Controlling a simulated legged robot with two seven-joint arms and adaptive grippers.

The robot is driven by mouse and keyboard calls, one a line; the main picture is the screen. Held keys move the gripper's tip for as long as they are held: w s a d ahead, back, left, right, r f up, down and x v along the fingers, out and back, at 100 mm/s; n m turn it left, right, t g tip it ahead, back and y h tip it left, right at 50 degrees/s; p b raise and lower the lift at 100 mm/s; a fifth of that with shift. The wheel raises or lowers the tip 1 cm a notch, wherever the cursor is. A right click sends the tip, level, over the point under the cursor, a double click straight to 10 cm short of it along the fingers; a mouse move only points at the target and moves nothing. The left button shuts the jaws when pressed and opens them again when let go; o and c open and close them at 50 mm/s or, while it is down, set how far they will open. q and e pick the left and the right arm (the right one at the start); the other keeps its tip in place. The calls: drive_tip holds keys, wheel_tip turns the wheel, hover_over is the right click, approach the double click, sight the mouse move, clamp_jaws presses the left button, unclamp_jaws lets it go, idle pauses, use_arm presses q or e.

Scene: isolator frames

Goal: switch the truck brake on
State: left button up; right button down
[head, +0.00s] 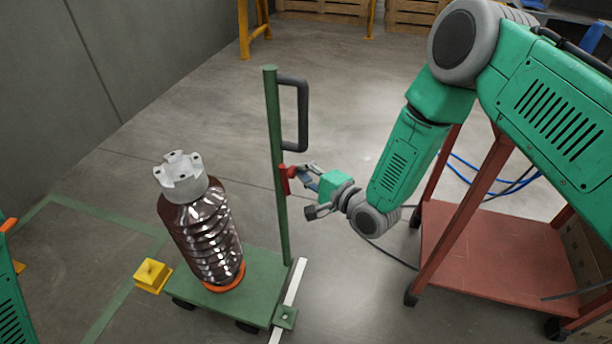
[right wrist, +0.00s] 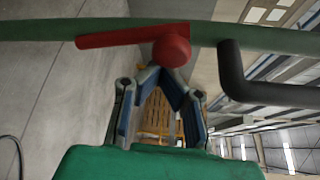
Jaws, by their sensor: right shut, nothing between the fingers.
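The truck is a green hand truck with a flat base (head: 255,275) and an upright green post (head: 275,130). The red brake (head: 287,180) is on the post below the black handle (head: 303,112). In the right wrist view, the brake shows as a red bar (right wrist: 115,39) lying nearly along the post, with a round red end (right wrist: 172,50). My right gripper (head: 304,176) is beside the brake, on its right. In the right wrist view, my right gripper (right wrist: 163,72) is shut and empty, its tips close to the round end; contact cannot be told. My left gripper is out of view.
A brown ribbed bottle (head: 205,235) with a white top (head: 182,178) stands on the truck base. A yellow block (head: 152,275) is left of it. A red cart (head: 480,245) stands at right under my right arm. Open floor lies behind the truck.

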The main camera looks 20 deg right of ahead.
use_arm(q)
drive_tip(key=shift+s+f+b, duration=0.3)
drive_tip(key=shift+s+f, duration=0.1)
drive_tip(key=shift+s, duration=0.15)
use_arm(e)
drive_tip(key=s+a+f+n+t, duration=0.1)
drive_tip(key=s+a+f+n, duration=0.1)
drive_tip(key=s+a+f, duration=0.2)
drive_tip(key=shift+s+a+f+y, duration=0.3)
drive_tip(key=shift+s+f, duration=0.1)
drive_tip(key=shift+s, duration=0.95)
drive_tip(key=shift+s+a+f+n, duration=0.1)
drive_tip(key=shift+s+f+n, duration=0.05)
drive_tip(key=shift+f+n, duration=0.15)
drive_tip(key=shift+r, duration=0.15)
